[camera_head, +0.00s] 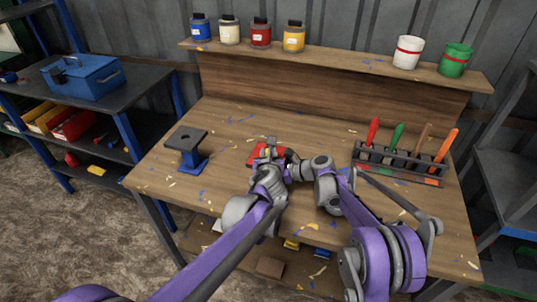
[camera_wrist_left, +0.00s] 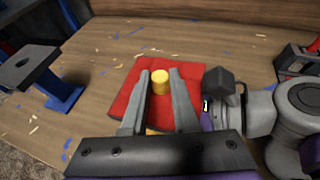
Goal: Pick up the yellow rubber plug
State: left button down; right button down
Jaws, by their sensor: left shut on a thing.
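The yellow rubber plug (camera_wrist_left: 160,82) is a short round cylinder over a red pad (camera_wrist_left: 122,98) in the left wrist view. My left gripper (camera_wrist_left: 162,86) is shut on the plug, with one finger at each side. In the head view this gripper (camera_head: 269,152) is over the red pad (camera_head: 254,158), and the plug is mostly hidden there. I cannot tell whether the plug touches the pad. My right gripper (camera_head: 297,171) is close beside it on the right; its fingers are not clear.
A blue stand with a dark top (camera_head: 187,147) is at the left of the bench (camera_head: 225,115). A rack (camera_head: 400,163) of colored-handled tools stands at the right. Jars and two cups line the back shelf (camera_head: 350,62). Small scraps litter the bench.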

jog(key=shift+c, duration=0.8)
grip_release()
pick_arm(q)
notch_tip(320, 180, up, 10)
